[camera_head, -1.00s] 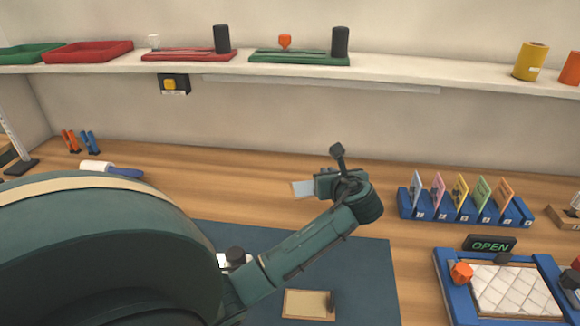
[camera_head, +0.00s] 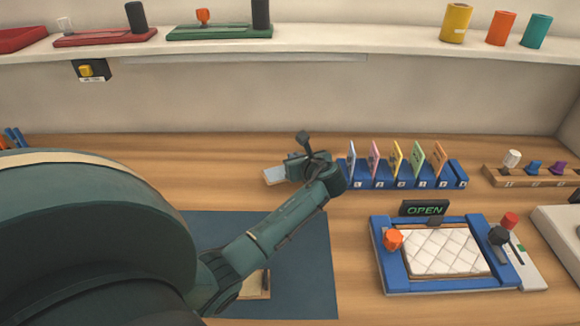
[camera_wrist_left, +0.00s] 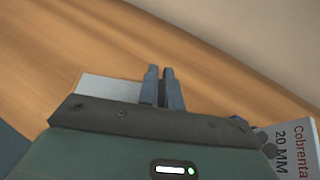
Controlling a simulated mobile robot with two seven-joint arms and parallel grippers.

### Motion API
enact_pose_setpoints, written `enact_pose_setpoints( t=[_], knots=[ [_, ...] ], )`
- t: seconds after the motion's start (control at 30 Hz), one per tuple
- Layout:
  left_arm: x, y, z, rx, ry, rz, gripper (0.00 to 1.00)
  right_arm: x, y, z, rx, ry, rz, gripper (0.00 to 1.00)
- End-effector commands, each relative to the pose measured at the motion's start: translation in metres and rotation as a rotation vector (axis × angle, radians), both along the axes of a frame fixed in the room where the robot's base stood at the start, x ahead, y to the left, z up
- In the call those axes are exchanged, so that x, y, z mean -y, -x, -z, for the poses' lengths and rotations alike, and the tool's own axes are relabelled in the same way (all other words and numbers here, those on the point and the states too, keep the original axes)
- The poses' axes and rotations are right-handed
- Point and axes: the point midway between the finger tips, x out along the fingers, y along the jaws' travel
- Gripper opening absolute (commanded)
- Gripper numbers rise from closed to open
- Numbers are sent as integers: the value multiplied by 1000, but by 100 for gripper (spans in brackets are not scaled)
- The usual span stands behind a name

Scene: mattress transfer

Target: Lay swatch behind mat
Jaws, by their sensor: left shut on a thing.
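My left gripper (camera_head: 290,171) is shut on a pale, flat swatch (camera_head: 274,176). In the head view the swatch appears over the bare wood behind the dark blue mat (camera_head: 305,270), near the mat's back right corner. Whether it touches the table cannot be told. In the left wrist view the two fingers (camera_wrist_left: 163,85) are close together, and the pale swatch (camera_wrist_left: 108,88) shows to their left, partly hidden by the gripper body. My arm covers part of the mat. My right gripper is not in view.
A blue rack (camera_head: 405,178) with several coloured cards stands just right of the gripper. A blue frame (camera_head: 392,262) with a quilted white pad and an OPEN sign (camera_head: 425,208) is in front of it. A printed Cobrenta card (camera_wrist_left: 292,145) shows at the wrist view's lower right.

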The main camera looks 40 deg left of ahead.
Motion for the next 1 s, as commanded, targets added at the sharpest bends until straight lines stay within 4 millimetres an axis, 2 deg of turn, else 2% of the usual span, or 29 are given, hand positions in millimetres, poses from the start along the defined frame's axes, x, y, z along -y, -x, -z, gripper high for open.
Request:
enact_pose_setpoints(
  t=[0.17,0.4,0.77,0.8,1.0],
  knots=[
    [0,0,14,0,0,1,0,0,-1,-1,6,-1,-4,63],
    [1,0,45,0,1,0,0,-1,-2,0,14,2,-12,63],
    [0,0,49,1,-1,1,0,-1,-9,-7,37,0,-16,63],
    [0,0,48,2,0,1,9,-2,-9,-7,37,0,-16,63],
    [0,0,48,2,0,1,25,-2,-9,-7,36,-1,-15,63]
  ],
)
